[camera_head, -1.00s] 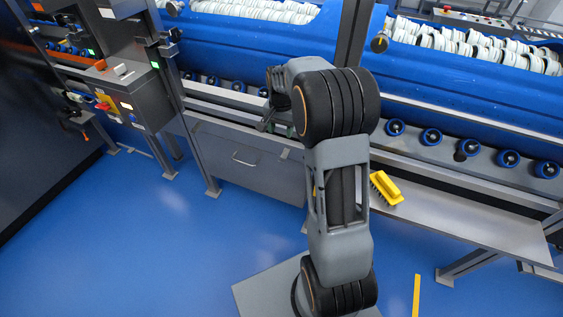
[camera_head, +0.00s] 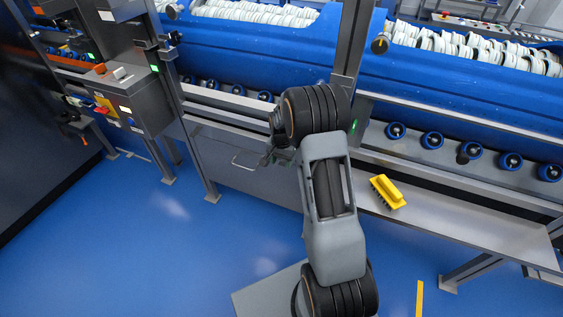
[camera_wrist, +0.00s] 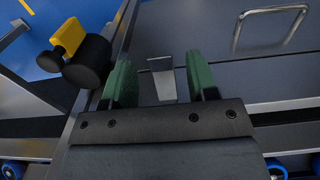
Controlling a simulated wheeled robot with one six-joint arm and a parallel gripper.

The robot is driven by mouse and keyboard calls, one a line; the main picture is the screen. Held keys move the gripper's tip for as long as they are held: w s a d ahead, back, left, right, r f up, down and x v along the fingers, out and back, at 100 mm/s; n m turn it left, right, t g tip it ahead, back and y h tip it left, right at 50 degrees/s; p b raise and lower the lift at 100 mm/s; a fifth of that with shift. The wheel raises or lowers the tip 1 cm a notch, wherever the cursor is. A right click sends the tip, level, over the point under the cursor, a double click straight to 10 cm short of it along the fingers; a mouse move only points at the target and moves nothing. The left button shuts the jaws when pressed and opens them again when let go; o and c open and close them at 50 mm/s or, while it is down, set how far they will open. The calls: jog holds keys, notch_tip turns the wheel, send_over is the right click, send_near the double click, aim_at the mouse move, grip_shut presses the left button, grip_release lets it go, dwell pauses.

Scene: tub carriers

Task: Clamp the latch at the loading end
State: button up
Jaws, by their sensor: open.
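My gripper (camera_wrist: 160,58) shows in the wrist view as two green fingers spread apart on a dark block. A small bent grey metal piece, which looks like the latch (camera_wrist: 163,84), lies in the gap between the fingers in the picture. Bare space shows on both sides of it, and I cannot tell how deep it sits between the fingers. In the head view my arm's dark wrist is in front of the right end of the grey front panel (camera_head: 225,165). The latch is not clear there, and the fingers are too small and dark to judge.
A bar handle (camera_wrist: 270,26) is on the panel near my gripper. A yellow and black part (camera_wrist: 76,52) is beyond the left finger. A yellow brush (camera_head: 387,192) lies on the metal shelf (camera_head: 455,217). A blue tub (camera_head: 455,95) is behind; blue floor in front is open.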

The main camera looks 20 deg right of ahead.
jog(key=shift+f, duration=0.25)
jog(key=shift+c, duration=0.2)
jog(key=c, duration=0.9)
jog(key=shift+f, duration=0.1)
